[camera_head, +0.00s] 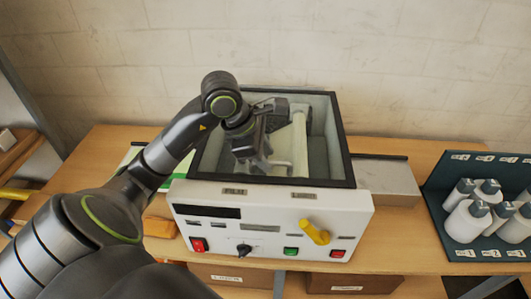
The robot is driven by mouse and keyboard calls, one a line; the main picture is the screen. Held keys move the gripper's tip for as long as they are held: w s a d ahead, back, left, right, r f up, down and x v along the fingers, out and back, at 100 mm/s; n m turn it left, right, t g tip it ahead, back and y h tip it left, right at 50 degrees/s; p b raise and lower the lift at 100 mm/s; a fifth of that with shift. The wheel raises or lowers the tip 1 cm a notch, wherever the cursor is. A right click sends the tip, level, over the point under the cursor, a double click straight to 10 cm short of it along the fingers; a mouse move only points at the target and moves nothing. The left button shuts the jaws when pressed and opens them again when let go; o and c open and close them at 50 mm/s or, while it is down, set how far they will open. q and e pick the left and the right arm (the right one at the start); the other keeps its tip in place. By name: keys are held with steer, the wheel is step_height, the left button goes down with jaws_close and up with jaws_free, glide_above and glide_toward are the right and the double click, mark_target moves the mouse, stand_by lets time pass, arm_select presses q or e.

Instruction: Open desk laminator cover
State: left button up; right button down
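The desk laminator (272,225) stands on the wooden table, with a white front panel and a black-framed top (343,145). Through the top I see the grey inside and a pale roller (300,138). I cannot tell whether a clear cover pane lies within the black frame. My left gripper (258,162) points down over the top, near a small light bar-like part (281,166). Its fingers are dark and small, so I cannot tell whether they are open or touch anything. My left arm hides part of the laminator's left side. My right gripper is out of view.
The front panel carries a yellow lever (314,232), a black knob (244,250) and red and green switches. A grey box (388,181) sits to the right. A dark rack with several white bottles (465,221) stands at the far right. A tiled wall is behind.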

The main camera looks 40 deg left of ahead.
arm_select(q)
steer(key=shift+f, duration=0.2)
steer(key=shift+c, duration=0.4)
jaws_close()
steer(key=shift+w+a, duration=0.1)
